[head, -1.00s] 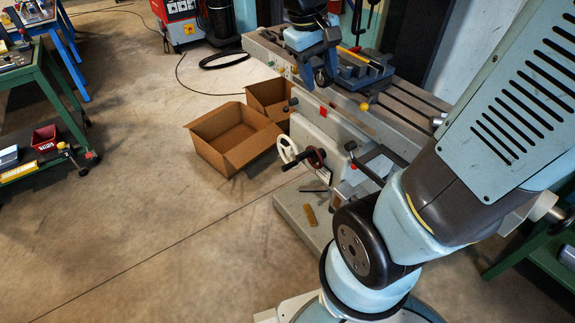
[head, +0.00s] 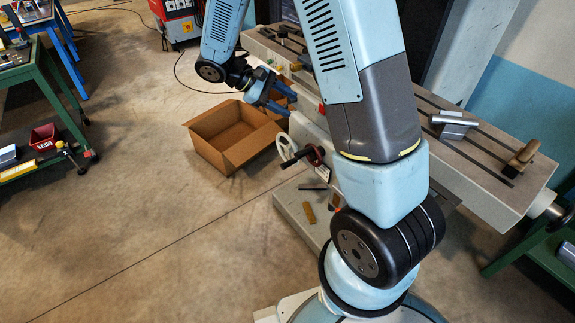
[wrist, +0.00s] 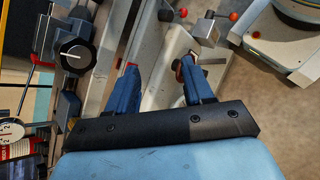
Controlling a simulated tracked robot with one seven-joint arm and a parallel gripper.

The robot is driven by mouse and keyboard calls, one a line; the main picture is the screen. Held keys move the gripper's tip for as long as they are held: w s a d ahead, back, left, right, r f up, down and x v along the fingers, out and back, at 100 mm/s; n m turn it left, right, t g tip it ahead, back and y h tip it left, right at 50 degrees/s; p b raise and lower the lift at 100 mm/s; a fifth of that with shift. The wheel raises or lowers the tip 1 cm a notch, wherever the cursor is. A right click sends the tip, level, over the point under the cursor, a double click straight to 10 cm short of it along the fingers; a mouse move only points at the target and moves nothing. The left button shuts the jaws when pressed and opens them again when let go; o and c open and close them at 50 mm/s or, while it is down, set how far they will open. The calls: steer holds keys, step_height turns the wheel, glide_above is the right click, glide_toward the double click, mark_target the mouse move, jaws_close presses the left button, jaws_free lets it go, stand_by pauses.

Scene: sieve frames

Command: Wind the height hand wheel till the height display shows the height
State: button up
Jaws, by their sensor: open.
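Two hand wheels sit on the front of the grey machine: a white-rimmed wheel (head: 286,151) and a dark red wheel (head: 314,155) just right of it. I cannot tell from the pictures which one is for height. No height display can be made out in the head view. My gripper (head: 288,102) hangs above and a little behind the wheels, apart from them, in front of the machine table. In the wrist view my gripper (wrist: 160,62) has its two blue fingers spread, with nothing clearly held between them.
An open cardboard box (head: 228,140) stands on the floor left of the wheels. The long machine table (head: 455,140) runs behind my arm, with a metal block (head: 455,125) on it. A round white dial (wrist: 12,132) shows at the left of the wrist view. Floor at front left is clear.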

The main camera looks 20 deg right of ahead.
steer(key=w+a+f+n+t+h, duration=0.1)
steer(key=w+a+f+n+h, duration=0.15)
steer(key=f, duration=0.55)
steer(key=w+a+f+n+t+h, duration=0.2)
steer(key=a+f+n+h, duration=0.1)
steer(key=f, duration=0.5)
steer(key=n+t+h, duration=0.1)
steer(key=n+t, duration=0.5)
glide_toward(282, 168)
steer(key=x, duration=1.2)
steer(key=shift+w+d, duration=0.1)
steer(key=shift+d, duration=0.25)
steer(key=shift+r, duration=0.1)
steer(key=shift+c, duration=0.5)
jaws_close()
